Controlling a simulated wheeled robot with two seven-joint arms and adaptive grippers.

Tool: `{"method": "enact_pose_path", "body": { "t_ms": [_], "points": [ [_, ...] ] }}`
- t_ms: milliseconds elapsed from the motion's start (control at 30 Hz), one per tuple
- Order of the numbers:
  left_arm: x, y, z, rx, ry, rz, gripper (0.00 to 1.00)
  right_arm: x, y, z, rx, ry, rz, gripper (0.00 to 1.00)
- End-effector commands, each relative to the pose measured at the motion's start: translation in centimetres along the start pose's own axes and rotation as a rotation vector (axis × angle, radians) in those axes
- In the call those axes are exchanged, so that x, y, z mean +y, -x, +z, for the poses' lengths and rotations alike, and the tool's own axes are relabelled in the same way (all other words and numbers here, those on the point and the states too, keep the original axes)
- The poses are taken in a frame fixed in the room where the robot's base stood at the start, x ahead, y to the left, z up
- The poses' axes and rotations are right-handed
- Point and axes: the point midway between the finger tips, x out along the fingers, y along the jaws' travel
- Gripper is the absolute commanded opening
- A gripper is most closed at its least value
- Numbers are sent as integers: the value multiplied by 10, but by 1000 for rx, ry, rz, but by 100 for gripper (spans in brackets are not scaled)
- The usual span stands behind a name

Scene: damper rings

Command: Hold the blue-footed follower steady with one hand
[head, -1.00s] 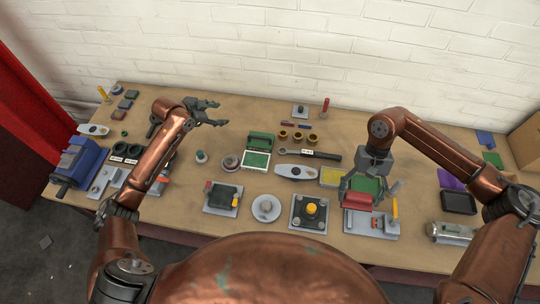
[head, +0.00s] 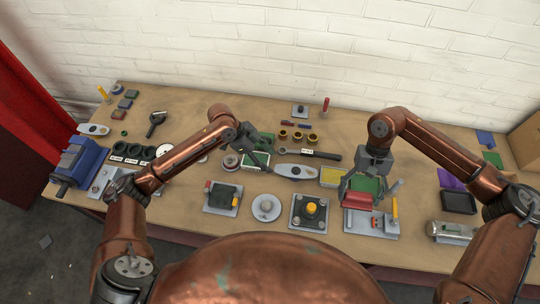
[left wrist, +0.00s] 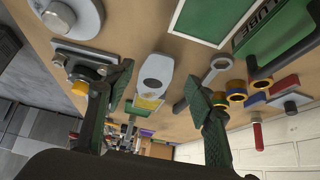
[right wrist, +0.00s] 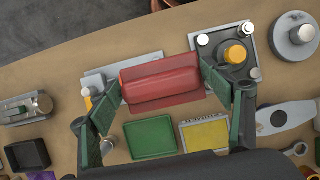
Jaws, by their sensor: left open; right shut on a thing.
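My right gripper (head: 361,196) is shut on a red block with a rounded top (right wrist: 162,78), with one finger against each end. The block is at a grey base plate (head: 372,226) with a yellow-handled part. No blue foot shows on it, and I cannot tell whether it is the follower. My left gripper (head: 266,153) is open and empty above the middle of the bench, near a grey oval piece (head: 292,171). In the left wrist view its fingers (left wrist: 160,88) stand wide apart. The oval piece has a small blue part at one end (right wrist: 257,127).
Grey plates with a dark block (head: 222,197) and a yellow knob (head: 311,208) line the front edge, with a round disc (head: 266,207) between. A wrench (head: 320,154) and brass rings lie behind. A blue motor-like unit (head: 76,162) stands far left.

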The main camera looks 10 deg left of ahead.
Motion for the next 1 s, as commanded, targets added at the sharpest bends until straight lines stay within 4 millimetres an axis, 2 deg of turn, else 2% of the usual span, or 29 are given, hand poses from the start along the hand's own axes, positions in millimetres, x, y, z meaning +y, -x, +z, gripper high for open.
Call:
{"method": "enact_pose_path", "body": {
  "t_ms": [300,500,700,1000],
  "points": [
    [0,-37,0,1,1,0,49,0,0,0,0,0,0,34],
    [0,-55,0,1,0,0,49,0,0,0,0,0,0,34],
    [-1,-64,0,0,0,-2,49,0,0,0,0,0,0,34],
    [-1,-65,0,0,0,-2,49,0,0,0,0,0,0,34]
  ]
}}
